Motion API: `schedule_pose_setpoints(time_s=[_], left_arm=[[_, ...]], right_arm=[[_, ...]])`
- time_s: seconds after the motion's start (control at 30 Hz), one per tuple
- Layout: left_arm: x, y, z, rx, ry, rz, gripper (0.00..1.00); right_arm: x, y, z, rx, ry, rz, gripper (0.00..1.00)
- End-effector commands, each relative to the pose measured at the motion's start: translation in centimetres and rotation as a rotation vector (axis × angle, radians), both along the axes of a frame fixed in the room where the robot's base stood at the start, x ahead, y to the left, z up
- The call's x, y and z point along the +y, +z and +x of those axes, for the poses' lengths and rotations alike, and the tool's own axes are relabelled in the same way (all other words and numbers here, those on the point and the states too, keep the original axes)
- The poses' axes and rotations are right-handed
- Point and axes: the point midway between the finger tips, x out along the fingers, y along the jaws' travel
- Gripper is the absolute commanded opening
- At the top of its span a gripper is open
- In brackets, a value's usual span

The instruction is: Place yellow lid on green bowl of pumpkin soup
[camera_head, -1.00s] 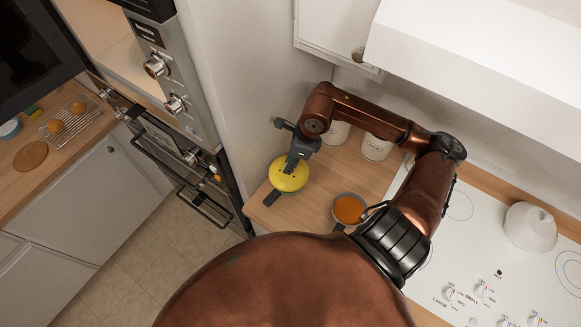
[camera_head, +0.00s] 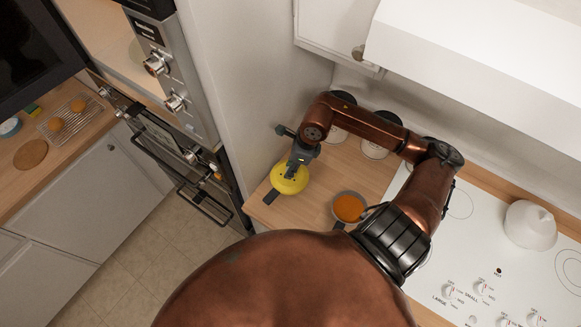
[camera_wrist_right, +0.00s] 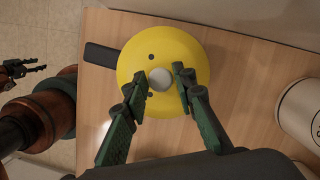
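The yellow lid (camera_head: 289,180) is round and domed, with small dark dots, and lies at the left end of the wooden counter. In the right wrist view the yellow lid (camera_wrist_right: 190,50) has a pale round knob (camera_wrist_right: 160,80) at its middle. A black handle (camera_wrist_right: 101,55) sticks out from under it; what lies beneath is hidden. My right gripper (camera_wrist_right: 162,86) is open over the lid, its fingers either side of the knob with gaps showing. The bowl of orange soup (camera_head: 348,208) stands uncovered to the right; its rim looks grey. My left gripper (camera_wrist_right: 24,70) shows only small in the wrist view.
White canisters (camera_head: 375,149) stand at the back of the counter. The white stovetop (camera_head: 445,262) with a white pot or dome (camera_head: 530,225) is to the right. Wall ovens (camera_head: 175,150) are at left. My right forearm passes close beside the soup bowl.

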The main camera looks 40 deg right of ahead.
Motion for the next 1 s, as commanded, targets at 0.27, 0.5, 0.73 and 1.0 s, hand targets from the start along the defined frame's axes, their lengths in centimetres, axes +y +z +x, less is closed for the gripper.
schedule_pose_setpoints(time_s=[0.27, 0.5, 0.73, 1.0], left_arm=[[0.0, 0.1, 0.1, -0.001, 0.0, 0.0, 0.4], [0.0, 0.5, 0.1, -0.002, -0.001, 0.0, 0.4], [0.0, 0.6, 0.1, -0.002, -0.001, 0.0, 0.4], [0.0, 0.0, 0.1, -0.001, -0.001, 0.0, 0.4]], right_arm=[[0.0, 0.1, 0.0, 0.0, 0.0, 0.0, 0.38], [0.0, 0.4, 0.0, 0.0, 0.0, 0.001, 0.38], [-0.5, 3.2, -0.4, -0.004, 0.001, -0.004, 0.38], [-1.2, 7.2, -1.2, -0.002, -0.001, -0.001, 0.38]])
